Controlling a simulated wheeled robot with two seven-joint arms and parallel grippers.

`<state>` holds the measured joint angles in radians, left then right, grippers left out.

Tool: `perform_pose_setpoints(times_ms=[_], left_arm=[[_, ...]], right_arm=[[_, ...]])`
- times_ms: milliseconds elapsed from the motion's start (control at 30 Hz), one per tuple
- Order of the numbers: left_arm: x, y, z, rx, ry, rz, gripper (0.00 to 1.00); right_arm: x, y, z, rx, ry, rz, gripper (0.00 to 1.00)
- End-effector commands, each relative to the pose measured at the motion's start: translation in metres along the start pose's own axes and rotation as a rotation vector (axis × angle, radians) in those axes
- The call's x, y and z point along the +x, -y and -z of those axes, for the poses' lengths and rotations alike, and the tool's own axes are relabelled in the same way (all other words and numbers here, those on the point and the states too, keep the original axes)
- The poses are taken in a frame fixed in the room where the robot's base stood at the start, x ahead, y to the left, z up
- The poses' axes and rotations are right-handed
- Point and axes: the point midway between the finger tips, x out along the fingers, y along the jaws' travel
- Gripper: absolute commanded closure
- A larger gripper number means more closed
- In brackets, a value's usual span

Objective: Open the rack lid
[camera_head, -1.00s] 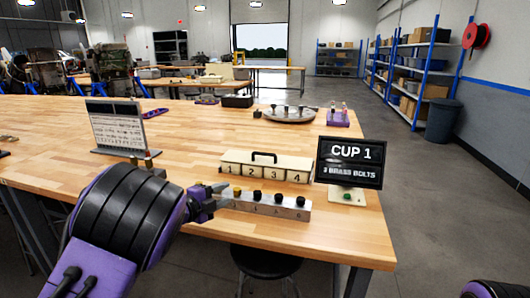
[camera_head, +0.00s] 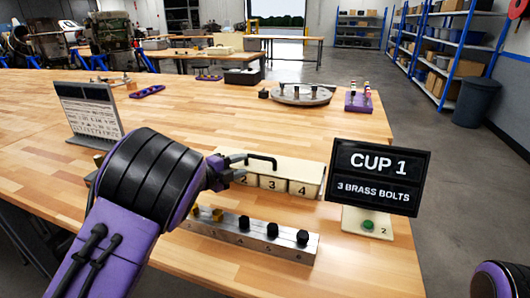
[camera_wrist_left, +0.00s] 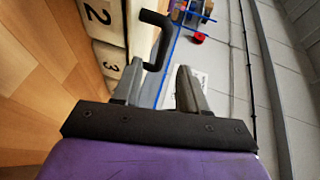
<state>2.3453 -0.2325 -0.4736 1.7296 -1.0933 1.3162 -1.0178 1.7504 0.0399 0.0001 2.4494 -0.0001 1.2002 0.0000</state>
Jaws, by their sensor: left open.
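The cream rack (camera_head: 312,180) stands on the wooden table with numbers 2, 3 and 4 showing on its front; its left end is hidden behind my left arm. Its lid lies flat and closed, with a black bar handle (camera_head: 262,160) on top. My left gripper (camera_head: 236,170) is open at the left end of the handle. In the left wrist view the handle (camera_wrist_left: 160,35) reaches down to the tips of the open left gripper (camera_wrist_left: 170,75), by the left finger. I cannot tell whether they touch. My right gripper is not in view.
A metal block (camera_head: 262,244) with several bolts stands in front of the rack. A black sign (camera_head: 378,178) reading "CUP 1, 3 BRASS BOLTS" and a plate with a green button (camera_head: 367,224) stand to the right. A document stand (camera_head: 92,112) is at left.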

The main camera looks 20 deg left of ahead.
Motion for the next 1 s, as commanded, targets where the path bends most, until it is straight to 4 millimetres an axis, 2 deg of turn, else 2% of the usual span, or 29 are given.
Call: perform_pose_setpoints(times_ms=[67,300,433,600,833,867,900,967,1000], left_arm=[[0.01,0.003,0.001,0.001,-0.002,0.001,0.58],[0.067,0.002,-0.001,-0.001,-0.001,-0.003,0.58],[0.089,0.0,-0.001,-0.002,-0.001,-0.003,0.58],[0.102,0.0,-0.001,-0.003,-0.001,-0.001,0.58],[0.104,-0.001,-0.001,-0.002,0.0,-0.002,0.58],[0.104,-0.001,-0.001,-0.002,0.0,-0.002,0.61],[0.104,-0.001,-0.001,-0.002,0.0,-0.002,0.74],[0.104,-0.001,-0.001,-0.002,0.0,-0.002,0.94],[0.104,-0.001,-0.001,-0.002,0.0,-0.002,1.0]], right_arm=[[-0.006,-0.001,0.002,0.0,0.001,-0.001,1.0],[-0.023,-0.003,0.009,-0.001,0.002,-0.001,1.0],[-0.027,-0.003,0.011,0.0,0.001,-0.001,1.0],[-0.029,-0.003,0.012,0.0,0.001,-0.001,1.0],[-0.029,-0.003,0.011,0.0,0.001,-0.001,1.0],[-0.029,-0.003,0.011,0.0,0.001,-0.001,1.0],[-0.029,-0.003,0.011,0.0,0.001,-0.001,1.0],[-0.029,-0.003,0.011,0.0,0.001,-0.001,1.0],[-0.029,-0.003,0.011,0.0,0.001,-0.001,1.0]])
